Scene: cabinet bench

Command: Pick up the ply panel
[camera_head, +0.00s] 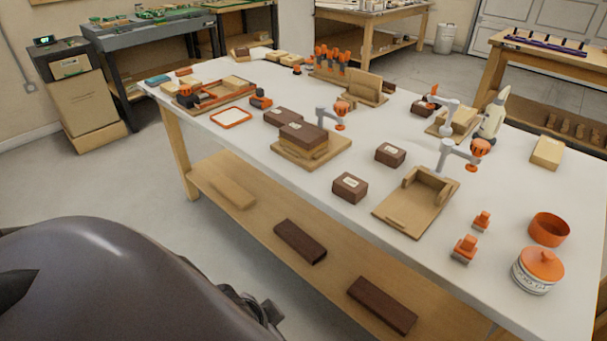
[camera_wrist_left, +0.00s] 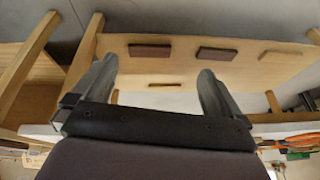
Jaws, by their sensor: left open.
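The ply panel, a flat light-wood board (camera_head: 232,192), lies on the lower shelf of the bench, toward its left end. It also appears as a light board (camera_wrist_left: 282,59) at the upper right of the left wrist view. My left gripper (camera_wrist_left: 157,68) is open with nothing between its fingers, and the panel lies off to the right of them in that view. In the head view only a dark part of my left arm shows at the bottom left. My right gripper is in neither view.
Two dark brown boards (camera_head: 300,241) (camera_head: 383,305) lie on the same shelf (camera_head: 265,222), right of the panel. The white bench top (camera_head: 330,215) overhangs the shelf and carries boxes, clamps and jigs. A wooden leg (camera_head: 178,150) stands at the left end. Floor in front is clear.

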